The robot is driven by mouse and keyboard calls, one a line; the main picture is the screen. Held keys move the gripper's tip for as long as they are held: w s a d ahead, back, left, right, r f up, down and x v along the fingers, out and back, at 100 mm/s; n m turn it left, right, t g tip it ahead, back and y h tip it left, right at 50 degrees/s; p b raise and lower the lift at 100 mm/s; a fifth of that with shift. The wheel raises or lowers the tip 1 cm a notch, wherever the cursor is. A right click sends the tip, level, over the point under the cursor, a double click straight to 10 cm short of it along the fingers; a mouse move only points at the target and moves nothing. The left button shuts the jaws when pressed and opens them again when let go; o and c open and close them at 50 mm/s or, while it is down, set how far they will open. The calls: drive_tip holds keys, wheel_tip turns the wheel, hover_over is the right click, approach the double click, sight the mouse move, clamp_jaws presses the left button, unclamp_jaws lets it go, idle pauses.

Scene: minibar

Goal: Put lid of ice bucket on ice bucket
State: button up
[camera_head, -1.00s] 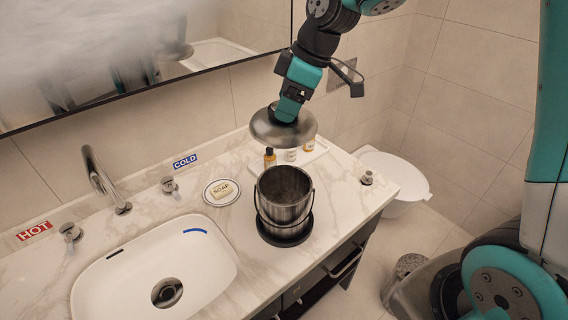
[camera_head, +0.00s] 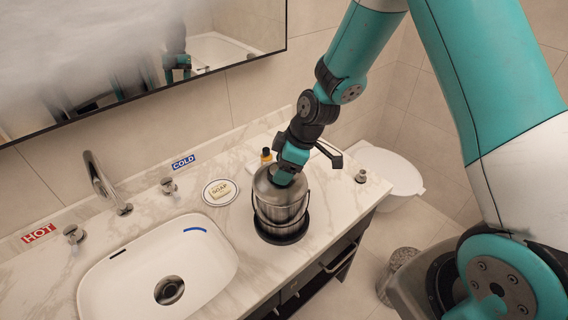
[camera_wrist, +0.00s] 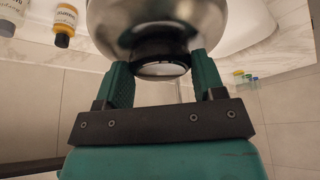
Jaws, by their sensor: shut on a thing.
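The metal ice bucket (camera_head: 281,210) stands upright on a dark round base (camera_head: 283,234) on the counter, to the right of the sink. The domed metal lid (camera_head: 266,181) is at the bucket's mouth; whether it rests fully on the rim I cannot tell. My gripper (camera_head: 287,172) is above the bucket, shut on the lid's knob. In the wrist view the lid (camera_wrist: 160,22) fills the top, and its dark knob (camera_wrist: 162,68) sits between the two fingers of my gripper (camera_wrist: 162,78). The bucket's opening is hidden under the lid.
The sink (camera_head: 150,262) and a soap dish (camera_head: 220,192) lie to the left. A small bottle (camera_head: 266,155) stands behind the bucket; bottles (camera_wrist: 65,24) also show in the wrist view. A mirror (camera_head: 150,50) hangs behind. The toilet (camera_head: 395,175) is at right.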

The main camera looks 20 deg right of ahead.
drive_tip(key=shift+f+b, duration=0.35)
drive_tip(key=shift+b, duration=0.05)
drive_tip(key=o, duration=1)
